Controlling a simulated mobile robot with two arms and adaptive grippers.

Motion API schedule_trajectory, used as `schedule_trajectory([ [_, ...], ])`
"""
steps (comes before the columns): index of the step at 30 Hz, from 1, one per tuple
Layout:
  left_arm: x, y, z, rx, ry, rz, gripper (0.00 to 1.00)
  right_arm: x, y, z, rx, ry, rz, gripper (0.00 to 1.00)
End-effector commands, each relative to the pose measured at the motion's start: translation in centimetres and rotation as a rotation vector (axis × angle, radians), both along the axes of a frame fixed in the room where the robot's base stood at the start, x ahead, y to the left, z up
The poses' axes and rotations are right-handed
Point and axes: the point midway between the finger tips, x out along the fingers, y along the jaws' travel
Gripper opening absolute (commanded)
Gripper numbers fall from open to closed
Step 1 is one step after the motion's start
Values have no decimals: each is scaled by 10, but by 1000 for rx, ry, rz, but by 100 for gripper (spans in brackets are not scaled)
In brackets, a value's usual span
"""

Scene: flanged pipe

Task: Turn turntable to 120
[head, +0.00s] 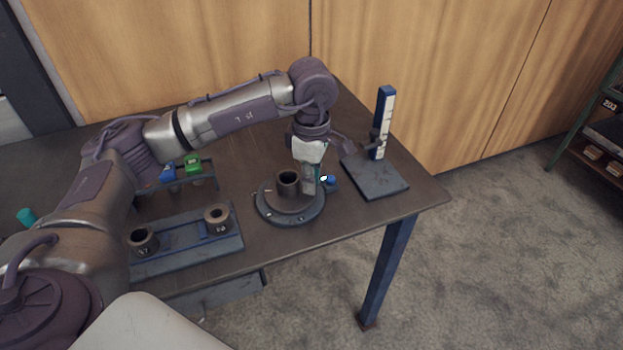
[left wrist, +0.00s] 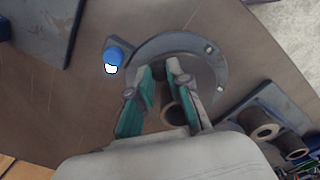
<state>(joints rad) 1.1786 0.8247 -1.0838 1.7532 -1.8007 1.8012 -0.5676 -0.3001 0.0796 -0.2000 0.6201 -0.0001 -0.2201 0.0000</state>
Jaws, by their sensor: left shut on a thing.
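The round dark turntable (head: 291,213) lies on the table near its front edge, with bright bolts or marks on its rim. It also shows in the left wrist view (left wrist: 208,68). An upright open pipe (head: 288,180) stands on its middle; the pipe shows in the left wrist view (left wrist: 172,113) below the fingertips. My left gripper (head: 310,188) reaches down to the turntable on the right side of the pipe. In the left wrist view its teal-padded fingers (left wrist: 160,70) close on a dark part of the turntable, whose shape is mostly hidden. My right gripper is out of view.
A blue knob (head: 331,180) with a white front sits right beside the turntable. A blue-and-white upright gauge (head: 384,125) on a dark plate stands further right. A tray with two ringed parts (head: 187,241) lies left. A rack with green and blue items (head: 180,175) stands behind it.

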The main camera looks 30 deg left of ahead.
Motion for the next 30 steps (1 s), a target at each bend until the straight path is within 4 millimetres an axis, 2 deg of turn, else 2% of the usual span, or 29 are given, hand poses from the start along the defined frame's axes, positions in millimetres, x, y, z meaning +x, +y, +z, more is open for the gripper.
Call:
schedule_trajectory([
  [11, -3, -1, 1, -1, -2, -79, 0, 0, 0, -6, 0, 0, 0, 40],
  [26, -3, -2, 1, -1, -2, -89, 0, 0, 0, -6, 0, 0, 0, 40],
  [27, -3, -2, 1, -1, -2, -89, 20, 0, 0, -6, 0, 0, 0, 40],
  [30, -3, -2, 1, -1, -1, -89, 36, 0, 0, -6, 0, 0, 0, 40],
])
